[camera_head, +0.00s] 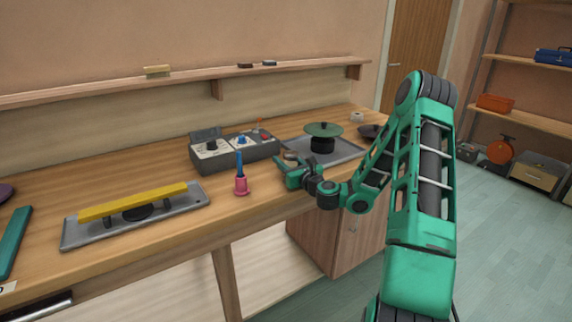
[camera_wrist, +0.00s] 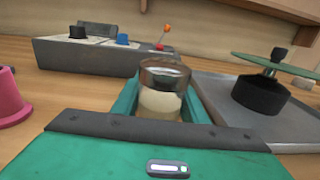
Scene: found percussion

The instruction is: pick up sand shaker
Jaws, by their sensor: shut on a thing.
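In the head view my gripper (camera_head: 288,172) is low over the front of the workbench, and the shaker (camera_head: 291,155) is only partly seen there. I cannot tell whether its base touches the bench.
A grey control box (camera_head: 234,150) stands behind. A tray (camera_head: 345,149) with a green disc on a black stand (camera_head: 323,133) is at the right. A pink holder (camera_head: 241,187) with a blue handle is at the left. A yellow bar (camera_head: 133,201) lies further left.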

